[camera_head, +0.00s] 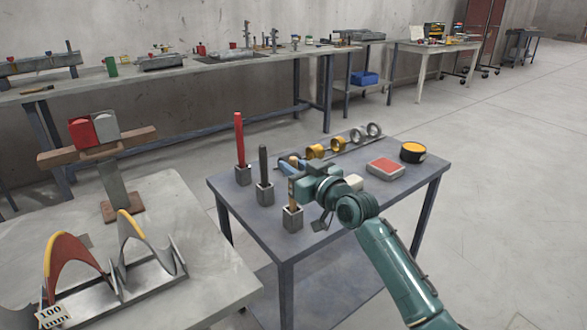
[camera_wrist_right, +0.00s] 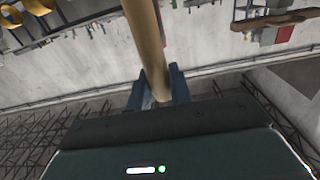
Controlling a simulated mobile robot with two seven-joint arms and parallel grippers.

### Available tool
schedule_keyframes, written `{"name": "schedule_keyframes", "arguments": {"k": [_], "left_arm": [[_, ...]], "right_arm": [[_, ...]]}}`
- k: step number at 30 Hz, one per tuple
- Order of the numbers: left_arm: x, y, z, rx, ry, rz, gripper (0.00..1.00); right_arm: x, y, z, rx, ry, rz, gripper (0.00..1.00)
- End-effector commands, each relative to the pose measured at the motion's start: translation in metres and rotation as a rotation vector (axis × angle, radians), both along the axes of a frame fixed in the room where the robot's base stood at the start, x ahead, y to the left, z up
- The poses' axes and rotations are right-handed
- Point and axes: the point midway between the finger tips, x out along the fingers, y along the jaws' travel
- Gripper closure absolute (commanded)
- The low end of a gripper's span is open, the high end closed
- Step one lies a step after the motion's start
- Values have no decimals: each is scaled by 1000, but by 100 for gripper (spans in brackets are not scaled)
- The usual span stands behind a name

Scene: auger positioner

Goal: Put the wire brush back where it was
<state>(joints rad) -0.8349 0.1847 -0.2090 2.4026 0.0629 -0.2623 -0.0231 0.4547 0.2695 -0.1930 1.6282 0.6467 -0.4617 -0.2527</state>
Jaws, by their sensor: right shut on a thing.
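The wire brush shows as a wooden handle (camera_head: 291,193), upright at the front of the small grey table (camera_head: 240,205). Its lower end meets the small grey square holder (camera_head: 292,219); its bristles are hidden. I cannot tell how deep it sits. My right gripper (camera_head: 294,174) is shut on the handle, above the holder. In the right wrist view the tan handle (camera_wrist_right: 147,45) runs between the fingers (camera_wrist_right: 158,92). My left gripper is not in view.
A red-handled tool (camera_head: 239,140) and a dark-handled tool (camera_head: 263,165) stand in holders to the left. Rings (camera_head: 357,135), a red box (camera_head: 385,168) and a black-and-yellow tin (camera_head: 413,152) lie behind. A bench with curved auger pieces (camera_head: 72,262) stands at left.

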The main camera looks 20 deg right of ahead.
Motion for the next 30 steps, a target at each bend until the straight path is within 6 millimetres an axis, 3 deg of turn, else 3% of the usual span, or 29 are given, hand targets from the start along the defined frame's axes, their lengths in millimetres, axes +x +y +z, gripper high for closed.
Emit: {"name": "schedule_keyframes", "arguments": {"k": [6, 7, 14, 23, 30], "left_arm": [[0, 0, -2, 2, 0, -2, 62], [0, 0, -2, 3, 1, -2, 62], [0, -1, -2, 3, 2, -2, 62], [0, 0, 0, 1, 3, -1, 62], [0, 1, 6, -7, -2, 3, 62]], "right_arm": [[0, 0, -3, -1, 0, 0, 100], [0, 0, -2, -1, 0, 0, 77], [0, 0, -1, 0, 1, 0, 58], [0, 0, 2, 0, 0, 0, 58], [-36, -13, 0, -4, 3, -1, 58]]}}
